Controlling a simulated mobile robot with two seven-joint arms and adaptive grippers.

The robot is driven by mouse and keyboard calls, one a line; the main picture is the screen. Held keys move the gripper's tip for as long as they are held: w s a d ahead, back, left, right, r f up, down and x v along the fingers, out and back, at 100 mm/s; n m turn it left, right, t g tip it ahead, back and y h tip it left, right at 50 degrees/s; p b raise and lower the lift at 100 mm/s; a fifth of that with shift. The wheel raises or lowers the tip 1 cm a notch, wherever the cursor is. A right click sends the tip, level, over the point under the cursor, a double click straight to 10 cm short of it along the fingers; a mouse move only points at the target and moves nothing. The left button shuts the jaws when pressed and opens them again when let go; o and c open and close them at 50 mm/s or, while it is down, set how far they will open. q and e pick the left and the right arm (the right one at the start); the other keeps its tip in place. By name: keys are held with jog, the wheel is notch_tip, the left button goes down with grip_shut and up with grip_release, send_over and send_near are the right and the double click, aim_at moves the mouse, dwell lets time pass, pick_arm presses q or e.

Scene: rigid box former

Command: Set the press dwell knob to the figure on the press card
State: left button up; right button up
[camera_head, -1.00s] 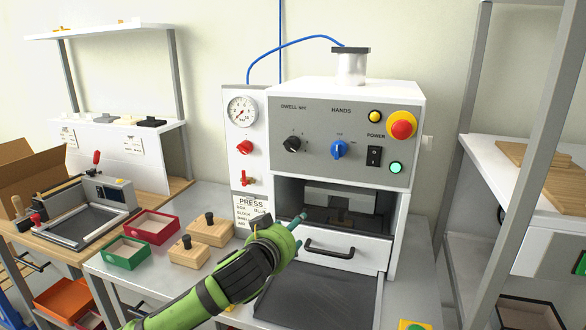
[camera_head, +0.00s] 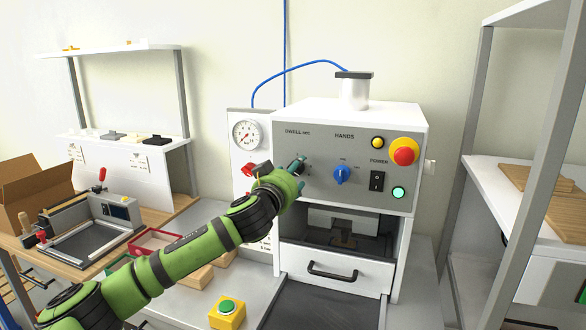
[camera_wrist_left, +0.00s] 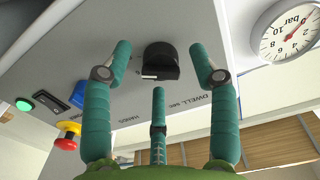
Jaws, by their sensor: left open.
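The black dwell knob (camera_wrist_left: 161,64) sits on the grey press panel (camera_head: 320,195) under the "DWELL sec" label. In the left wrist view its white mark is on its lower edge. My left gripper (camera_head: 297,172) is open in front of the panel, its green fingers around the knob's place with a gap on both sides in the wrist view. Whether they touch the knob I cannot tell. In the head view my gripper hides most of the knob. The press card (camera_head: 266,243) is mostly hidden behind my left arm and its figures cannot be read. My right gripper is not in view.
Right of the knob are a blue hands knob (camera_head: 342,175), a power switch (camera_head: 376,181), a green lamp (camera_head: 398,192) and a red stop button (camera_head: 403,153). The gauge (camera_head: 247,134) and a red valve are at left. A yellow box with green button (camera_head: 228,311) stands on the bench.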

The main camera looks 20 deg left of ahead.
pick_arm(q)
jog(key=shift+w, duration=0.35)
jog(key=c, duration=1.2)
jog(key=shift+o, duration=0.2)
jog(key=shift+f, duration=0.2)
